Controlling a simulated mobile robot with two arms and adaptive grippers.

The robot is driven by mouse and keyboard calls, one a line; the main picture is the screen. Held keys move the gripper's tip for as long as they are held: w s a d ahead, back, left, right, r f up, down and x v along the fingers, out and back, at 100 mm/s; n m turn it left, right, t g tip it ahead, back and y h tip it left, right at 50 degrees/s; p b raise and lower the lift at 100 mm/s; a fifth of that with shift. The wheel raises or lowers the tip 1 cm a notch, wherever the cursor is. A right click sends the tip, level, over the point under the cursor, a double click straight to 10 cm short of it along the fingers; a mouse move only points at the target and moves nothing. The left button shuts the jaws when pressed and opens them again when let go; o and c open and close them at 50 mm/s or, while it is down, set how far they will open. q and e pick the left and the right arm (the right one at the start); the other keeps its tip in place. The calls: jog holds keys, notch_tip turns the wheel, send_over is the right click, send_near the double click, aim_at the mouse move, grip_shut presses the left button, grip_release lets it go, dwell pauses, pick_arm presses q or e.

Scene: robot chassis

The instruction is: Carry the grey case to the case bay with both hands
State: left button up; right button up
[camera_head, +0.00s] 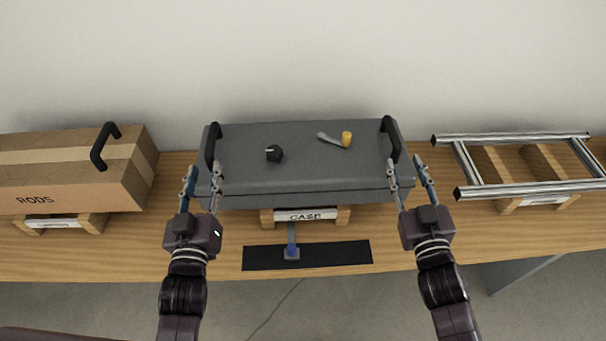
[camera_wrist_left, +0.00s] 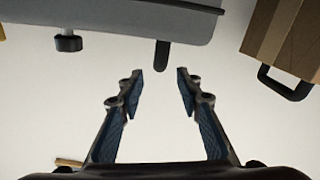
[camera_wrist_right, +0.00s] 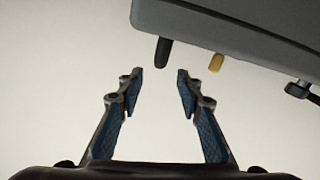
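The grey case (camera_head: 300,175) is at the middle of the bench, with a black handle at each end. It sits level at the wooden case bay (camera_head: 265,217) labelled "CASE"; whether it rests fully on the wood is hidden. My left gripper (camera_head: 203,172) is open and empty just short of the left handle (camera_head: 212,145). That handle (camera_wrist_left: 162,55) lies beyond the fingertips in the left wrist view. My right gripper (camera_head: 406,168) is open and empty near the right handle (camera_head: 391,138), which lies beyond its fingertips in the right wrist view (camera_wrist_right: 163,52).
A black knob (camera_head: 274,153) and a yellow-tipped lever (camera_head: 346,139) stick up from the case. A RODS carton (camera_head: 70,180) is at the left, a metal frame (camera_head: 525,188) at the right. A black strip (camera_head: 335,254) and blue part (camera_head: 291,252) lie in front.

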jog(key=shift+s+d, duration=0.15)
jog(key=shift+s, duration=1.25)
